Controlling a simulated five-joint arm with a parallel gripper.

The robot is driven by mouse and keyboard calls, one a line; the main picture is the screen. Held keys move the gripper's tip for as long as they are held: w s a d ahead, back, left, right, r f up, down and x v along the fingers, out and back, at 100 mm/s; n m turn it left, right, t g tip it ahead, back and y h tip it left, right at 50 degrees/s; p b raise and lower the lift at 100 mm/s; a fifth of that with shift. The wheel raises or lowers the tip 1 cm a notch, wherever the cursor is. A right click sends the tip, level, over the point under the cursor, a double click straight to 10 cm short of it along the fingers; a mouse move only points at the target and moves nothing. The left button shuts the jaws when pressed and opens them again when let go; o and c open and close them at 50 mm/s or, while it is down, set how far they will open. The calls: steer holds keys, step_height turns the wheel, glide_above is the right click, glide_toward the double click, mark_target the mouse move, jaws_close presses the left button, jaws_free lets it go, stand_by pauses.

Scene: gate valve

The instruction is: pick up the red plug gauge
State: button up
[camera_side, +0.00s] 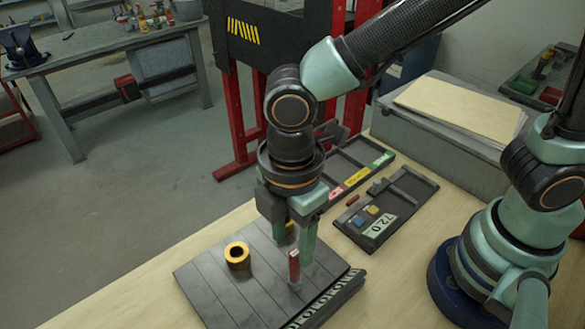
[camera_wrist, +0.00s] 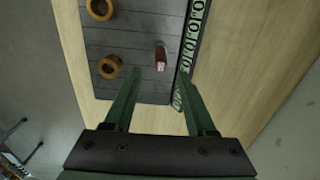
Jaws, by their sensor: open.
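The red plug gauge (camera_side: 294,266) stands upright on a dark slatted board (camera_side: 215,290) with a grey foot or base under it. In the wrist view the red plug gauge (camera_wrist: 161,58) lies just beyond my fingertips, in line with the gap between them. My gripper (camera_side: 295,246) points down over the board, open and empty. In the side view its green fingers are close behind and above the gauge. The wrist view shows my gripper (camera_wrist: 160,72) with its fingers spread and nothing between them.

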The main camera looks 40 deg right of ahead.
mark_target(295, 267)
steer(key=shift+d+f, duration=0.15)
steer(key=shift+f, duration=1.95)
steer(key=shift+d+f, duration=0.1)
steer(key=shift+f, duration=1.95)
jaws_close()
